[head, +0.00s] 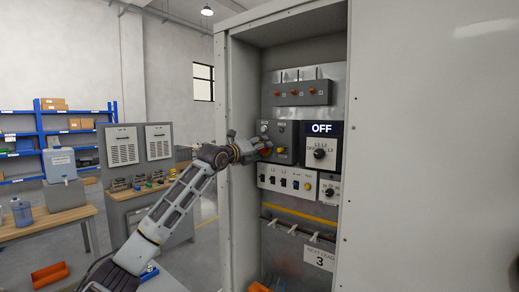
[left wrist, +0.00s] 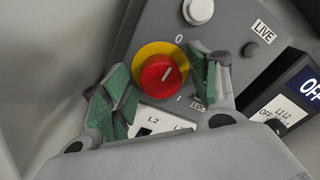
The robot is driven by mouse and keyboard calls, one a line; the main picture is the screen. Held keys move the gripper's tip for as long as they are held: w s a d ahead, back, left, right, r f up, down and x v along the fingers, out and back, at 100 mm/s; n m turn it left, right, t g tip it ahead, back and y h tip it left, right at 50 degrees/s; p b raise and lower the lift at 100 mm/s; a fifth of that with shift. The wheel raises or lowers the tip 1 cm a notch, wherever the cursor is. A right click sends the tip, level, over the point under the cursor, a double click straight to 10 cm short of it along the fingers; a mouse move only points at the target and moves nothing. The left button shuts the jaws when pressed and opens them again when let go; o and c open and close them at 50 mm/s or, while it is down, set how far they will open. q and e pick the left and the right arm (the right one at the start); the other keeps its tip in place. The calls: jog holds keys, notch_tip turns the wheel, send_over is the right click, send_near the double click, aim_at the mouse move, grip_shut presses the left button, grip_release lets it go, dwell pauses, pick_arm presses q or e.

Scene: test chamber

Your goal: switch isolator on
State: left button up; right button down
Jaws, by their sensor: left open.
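The isolator is a red rotary knob on a yellow ring (left wrist: 158,73), on a grey panel with marks 0 and I beside it. Its white line slants to the upper right, and I cannot tell exactly which mark it meets. My left gripper (head: 260,147) is at this panel in the head view and hides most of the knob. In the left wrist view its green-padded fingers are open, one on each side of the knob; contact is unclear. The display (head: 322,129) reads OFF. My right gripper is not in view.
A LIVE lamp (left wrist: 249,49) and a white round button (left wrist: 199,11) sit near the knob. A selector dial (head: 319,153) is to the right. Cabinet side walls (head: 241,190) flank the panel. A sign (head: 319,258) hangs below.

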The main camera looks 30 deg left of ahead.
pick_arm(q)
jog(key=shift+c, duration=0.2)
jog(key=c, duration=1)
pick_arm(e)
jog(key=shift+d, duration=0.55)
